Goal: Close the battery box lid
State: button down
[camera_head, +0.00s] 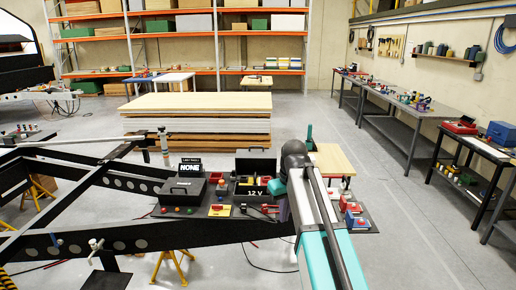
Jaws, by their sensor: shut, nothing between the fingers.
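The battery box (254,192), a black box marked 12 V, stands on the dark panel of the chassis, left of my arm. Its black lid (256,162) stands up at the back of the box, so the box is open. Red and green parts show inside. My teal and white arm reaches up from the bottom and covers the area right of the box.
A black box (182,191) stands left of the battery box, with a NONE sign (191,167) behind it. Small red and yellow parts sit along the panel's front. Black chassis beams (150,237) run left. Stacked boards (198,118) lie behind; open floor is at right.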

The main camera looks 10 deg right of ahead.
aim_at(249, 161)
jog(key=k, duration=0.35)
jog(key=u, duration=0.55)
jog(key=i, duration=1.2)
jog(key=u, duration=0.4)
jog(key=i, duration=1.8)
jog(key=z, duration=1.25)
jog(key=i, duration=0.8)
jog(key=z, duration=0.55)
